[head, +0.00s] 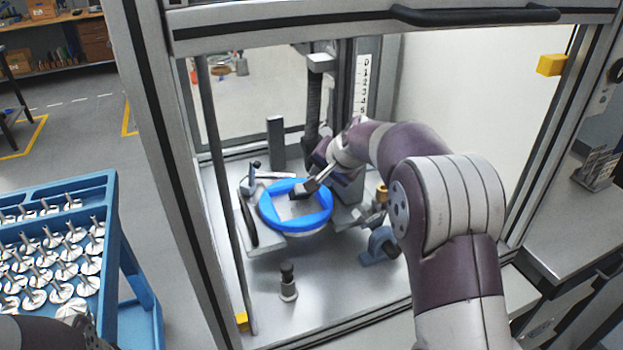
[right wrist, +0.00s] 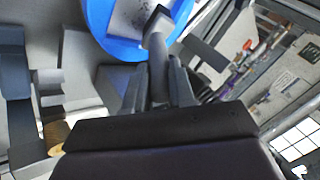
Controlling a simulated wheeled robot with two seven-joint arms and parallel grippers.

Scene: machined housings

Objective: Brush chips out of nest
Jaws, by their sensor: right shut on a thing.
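My right gripper (head: 330,176) is shut on a brush (head: 303,189). The brush handle (right wrist: 158,78) stands between the fingers. A dark part of my left arm shows at the bottom left; its fingers are unclear.
A blue tray rack (head: 115,250) with several metal parts stands at left, outside the enclosure's frame. A clamp lever (head: 270,175) and dark posts (head: 276,140) surround the nest. A small dark-topped pin (head: 288,284) stands in front. The front plate is mostly clear.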

